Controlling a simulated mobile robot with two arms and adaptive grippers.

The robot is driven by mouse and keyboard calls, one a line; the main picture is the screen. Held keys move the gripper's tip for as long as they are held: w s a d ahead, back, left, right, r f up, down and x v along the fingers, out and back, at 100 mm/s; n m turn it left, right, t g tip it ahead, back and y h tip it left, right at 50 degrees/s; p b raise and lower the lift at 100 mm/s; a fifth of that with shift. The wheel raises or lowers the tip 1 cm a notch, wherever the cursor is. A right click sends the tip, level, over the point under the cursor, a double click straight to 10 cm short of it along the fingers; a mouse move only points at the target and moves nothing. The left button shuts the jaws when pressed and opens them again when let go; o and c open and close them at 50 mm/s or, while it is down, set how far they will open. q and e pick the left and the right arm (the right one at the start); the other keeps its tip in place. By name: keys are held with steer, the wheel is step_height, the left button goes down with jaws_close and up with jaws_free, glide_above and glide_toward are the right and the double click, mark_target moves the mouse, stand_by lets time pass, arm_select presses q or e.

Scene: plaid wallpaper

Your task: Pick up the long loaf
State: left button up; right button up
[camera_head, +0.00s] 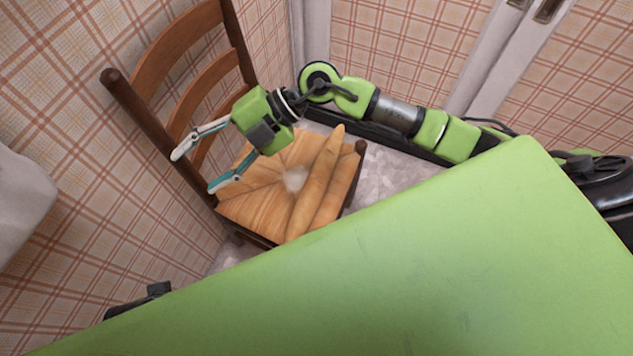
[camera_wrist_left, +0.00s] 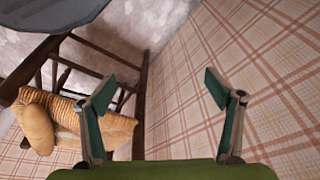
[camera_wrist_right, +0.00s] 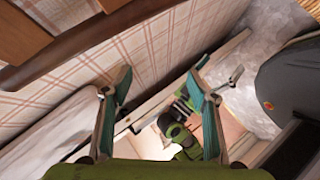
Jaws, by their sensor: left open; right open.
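The long loaf (camera_head: 315,185) is a tan, tapered loaf lying on the woven seat of a wooden chair (camera_head: 245,205) in the head view. In the left wrist view a tan loaf shape (camera_wrist_left: 38,130) shows on the seat at the left. My right gripper (camera_head: 196,170) is open and empty, above the left part of the seat near the backrest, to the left of the loaf and apart from it. Its open fingers also show in the right wrist view (camera_wrist_right: 160,78), where I see no loaf. My left gripper (camera_wrist_left: 158,85) is open and empty; the head view does not show its fingers.
The chair's slatted backrest (camera_head: 190,80) rises at the left of the seat, close to my right gripper. Plaid walls (camera_head: 60,110) stand close behind and beside the chair. A pale object (camera_head: 22,190) is at the far left. Some grey floor (camera_head: 395,170) shows right of the chair.

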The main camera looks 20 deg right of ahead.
steer(key=w+d+f+h, duration=0.2)
steer(key=d+f+h, duration=0.4)
steer(key=d+f, duration=0.3)
steer(key=m+h+b, duration=0.1)
steer(key=m+h, duration=0.2)
steer(key=h, duration=0.4)
glide_above(326, 159)
steer(key=f, duration=0.3)
steer(key=f+b, duration=0.1)
steer(key=f, duration=0.4)
steer(key=shift+w+f+b, duration=0.2)
steer(key=shift+w+b, duration=0.05)
steer(key=shift+b, duration=0.05)
steer(key=shift+a+f, duration=0.1)
steer(key=shift+f, duration=0.3)
steer(key=f, duration=0.1)
steer(key=f+b, duration=0.1)
steer(key=f, duration=0.2)
steer(key=shift+s+f, duration=0.1)
steer(key=shift+s, duration=0.15)
steer(key=shift+f, duration=0.5)
arm_select(q)
steer(key=v, duration=0.2)
steer(key=shift+s+a+r, duration=0.15)
steer(key=shift+s+r, duration=0.05)
steer(key=shift+s, duration=0.1)
arm_select(e)
steer(key=shift+c, duration=0.3)
steer(key=shift+w+r, duration=0.1)
steer(key=c, duration=1.3)
